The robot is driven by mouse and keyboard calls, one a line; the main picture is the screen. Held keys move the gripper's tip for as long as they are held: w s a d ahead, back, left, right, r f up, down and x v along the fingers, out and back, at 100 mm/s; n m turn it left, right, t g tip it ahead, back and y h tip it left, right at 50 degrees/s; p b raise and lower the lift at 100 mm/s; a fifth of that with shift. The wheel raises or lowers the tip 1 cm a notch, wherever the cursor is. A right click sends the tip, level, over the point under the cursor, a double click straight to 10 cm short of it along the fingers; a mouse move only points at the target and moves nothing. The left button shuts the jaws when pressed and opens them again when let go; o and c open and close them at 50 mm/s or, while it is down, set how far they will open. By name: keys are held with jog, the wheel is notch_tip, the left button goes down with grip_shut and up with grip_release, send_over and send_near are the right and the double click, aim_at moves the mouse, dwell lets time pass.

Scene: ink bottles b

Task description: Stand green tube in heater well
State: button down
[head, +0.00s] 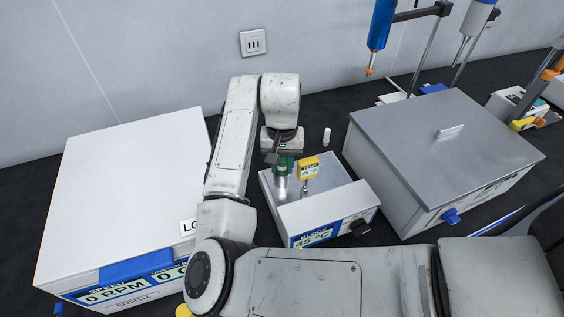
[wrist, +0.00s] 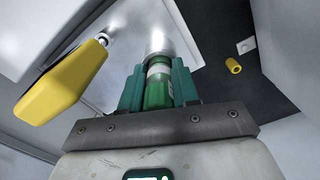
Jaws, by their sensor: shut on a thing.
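The green tube (wrist: 158,92) is upright between the green fingers of my gripper (wrist: 158,80), which is shut on it. In the head view my gripper (head: 283,163) points down over the left part of the heater (head: 325,182). A shiny metal cylinder (head: 282,188), apparently the heater well, stands directly under the fingers. It also shows just beyond the tube in the wrist view (wrist: 160,42). The tube lines up with it, but I cannot tell whether its lower end is inside. The fingers hide most of the tube in the head view.
A yellow temperature probe (head: 308,169) stands on the heater close to the fingers, and shows large in the wrist view (wrist: 62,82). A white centrifuge-like box (head: 130,190) is at left, a grey lidded bath (head: 440,145) at right. A small white vial (head: 327,136) stands behind.

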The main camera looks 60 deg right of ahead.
jog(key=c, duration=0.8)
grip_release()
jog(key=shift+o, duration=0.2)
jog(key=shift+r, duration=0.15)
notch_tip(320, 180, up, 10)
jog(key=shift+r, duration=0.25)
